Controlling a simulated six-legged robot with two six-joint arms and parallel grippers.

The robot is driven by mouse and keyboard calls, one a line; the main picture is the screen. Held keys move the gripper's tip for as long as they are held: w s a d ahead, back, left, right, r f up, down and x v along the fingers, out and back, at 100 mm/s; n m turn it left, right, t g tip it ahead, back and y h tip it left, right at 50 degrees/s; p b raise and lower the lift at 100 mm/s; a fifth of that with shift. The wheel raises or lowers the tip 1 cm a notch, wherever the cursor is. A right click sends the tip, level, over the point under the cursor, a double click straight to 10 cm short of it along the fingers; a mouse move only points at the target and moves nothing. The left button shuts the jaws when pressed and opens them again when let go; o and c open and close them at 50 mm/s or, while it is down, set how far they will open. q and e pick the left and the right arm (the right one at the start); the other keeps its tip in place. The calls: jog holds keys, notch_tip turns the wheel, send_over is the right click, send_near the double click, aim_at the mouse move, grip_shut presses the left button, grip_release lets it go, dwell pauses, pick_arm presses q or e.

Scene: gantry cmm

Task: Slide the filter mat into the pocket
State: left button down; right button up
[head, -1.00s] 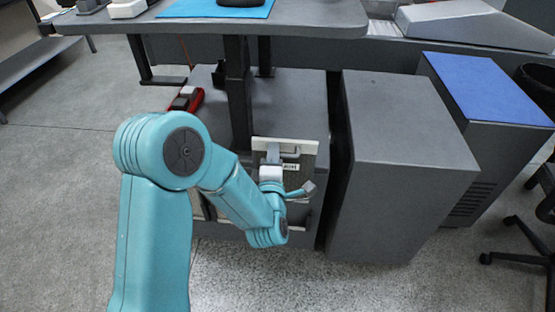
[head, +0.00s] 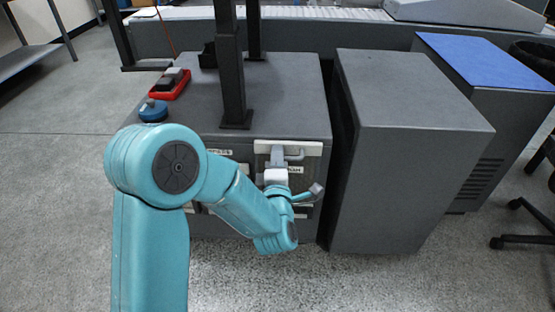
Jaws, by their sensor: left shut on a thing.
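The filter mat (head: 308,149) shows as an upright panel with a pale top strip at the right end of the grey cabinet's front. My left gripper (head: 277,158) is shut on it near its upper left. The gripper and a small grey part beside it hide some of the panel's face. A label shows in part behind the gripper. The pocket's edges are hidden or too small to tell, so I cannot tell how far the mat is in it. My right gripper is not in view.
The grey cabinet (head: 285,103) carries black posts (head: 232,75), a red tray (head: 169,84) and a blue round object (head: 153,111). A second grey cabinet (head: 415,100) stands close on the right. A blue-topped unit (head: 490,60) is beyond it. Floor (head: 60,170) is clear at left.

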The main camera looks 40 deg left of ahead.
pick_arm(q)
jog(key=shift+w+a+f+p, duration=0.15)
jog(key=shift+w+a+p, duration=0.3)
jog(key=shift+w, duration=0.4)
jog(key=shift+w+a+f+p, duration=0.2)
jog(key=shift+w+a+p, duration=0.2)
jog(key=shift+w+a, duration=0.3)
jog(key=shift+w+a+f+p, duration=0.15)
jog(key=shift+w+a+p, duration=0.25)
jog(key=shift+w, duration=0.55)
jog(key=shift+w+d+b, duration=0.1)
jog(key=shift+w+b, duration=0.1)
jog(key=shift+b, duration=0.3)
jog(key=shift+b, duration=0.5)
jog(key=shift+f, duration=0.15)
